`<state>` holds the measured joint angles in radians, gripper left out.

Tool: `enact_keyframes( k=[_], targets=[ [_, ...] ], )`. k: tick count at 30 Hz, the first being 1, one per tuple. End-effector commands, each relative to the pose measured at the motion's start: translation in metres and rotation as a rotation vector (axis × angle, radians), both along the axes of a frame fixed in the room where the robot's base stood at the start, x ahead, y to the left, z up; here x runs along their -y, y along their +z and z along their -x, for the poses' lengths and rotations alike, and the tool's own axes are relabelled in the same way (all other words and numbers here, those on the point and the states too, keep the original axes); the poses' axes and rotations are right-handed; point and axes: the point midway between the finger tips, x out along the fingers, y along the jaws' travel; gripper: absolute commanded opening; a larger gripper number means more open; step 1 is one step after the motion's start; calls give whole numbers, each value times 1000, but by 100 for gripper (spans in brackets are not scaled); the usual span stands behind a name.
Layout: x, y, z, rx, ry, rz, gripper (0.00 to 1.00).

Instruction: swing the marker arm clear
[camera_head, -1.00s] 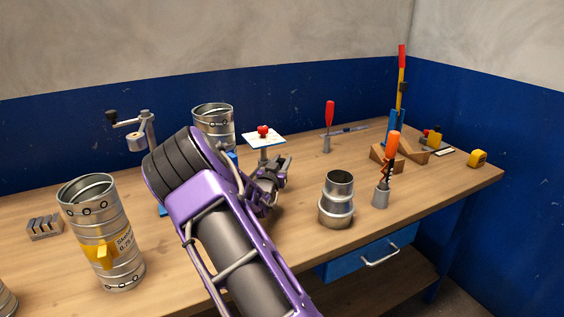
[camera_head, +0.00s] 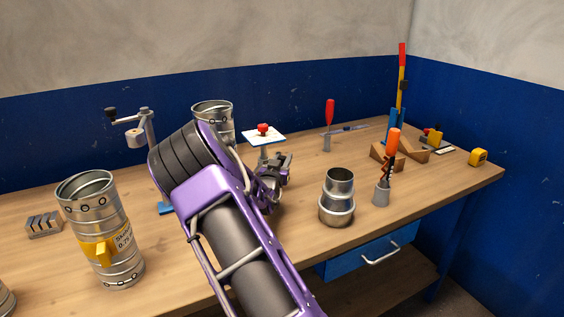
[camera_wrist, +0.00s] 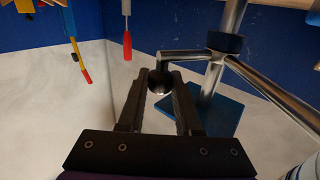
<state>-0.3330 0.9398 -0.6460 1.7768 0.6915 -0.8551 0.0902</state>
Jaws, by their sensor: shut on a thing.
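My gripper (camera_head: 280,170) is at a post beneath a small white plate (camera_head: 250,140) with a red knob on top. The wrist view is upside down and shows a metal rod (camera_wrist: 185,54), apparently the marker arm, reaching from a black collar (camera_wrist: 225,43) on the post (camera_wrist: 236,15). My gripper's fingers in the wrist view (camera_wrist: 160,88) are shut around this tip. A blue square plate (camera_wrist: 225,118) is at the post's end. In the head view my arm hides much of the post.
A strapped duct (camera_head: 90,215) stands at front left, another duct (camera_head: 212,112) behind my arm. A crank stand (camera_head: 150,125) is at the left. Bench space (camera_head: 300,220) before my gripper is clear.

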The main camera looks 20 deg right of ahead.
Motion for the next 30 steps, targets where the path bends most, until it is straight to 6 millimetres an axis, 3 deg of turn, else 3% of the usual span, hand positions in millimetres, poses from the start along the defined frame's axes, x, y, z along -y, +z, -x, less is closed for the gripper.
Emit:
enact_keyframes(
  k=[21,30],
  targets=[
    [26,-3,-17,5,361,0,0],
    [27,0,-23,1,449,0,0]
  ],
)
